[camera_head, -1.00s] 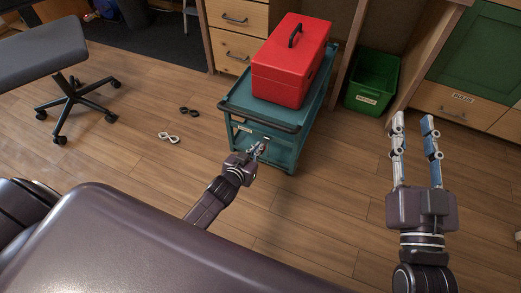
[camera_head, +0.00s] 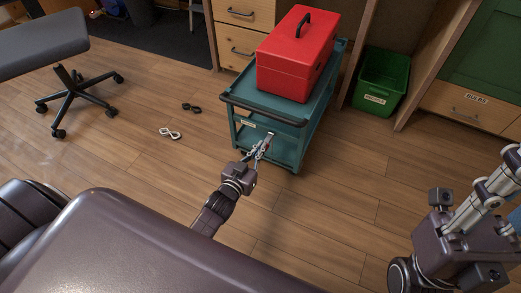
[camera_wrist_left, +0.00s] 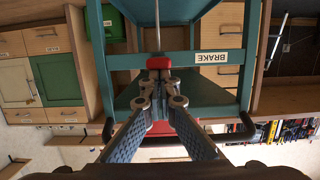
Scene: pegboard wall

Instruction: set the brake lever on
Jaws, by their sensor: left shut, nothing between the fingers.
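The teal cart (camera_head: 238,139) stands ahead of my left arm. A small label (camera_head: 247,123) on its near side reads BRAKE (camera_wrist_left: 217,57) in the left wrist view. Beside the label, that view shows a thin metal rod (camera_wrist_left: 157,25) with a red end (camera_wrist_left: 158,63), which looks like the brake lever. My left gripper (camera_head: 264,144) is shut and empty at the cart's near side. In the wrist view its fingertips (camera_wrist_left: 161,92) are right by the red end; I cannot tell whether they touch. My right gripper (camera_head: 507,170) is off to the right, its fingers apart and partly cut off.
A red toolbox (camera_head: 284,74) sits on the cart. A green bin (camera_head: 376,99) stands to its right.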

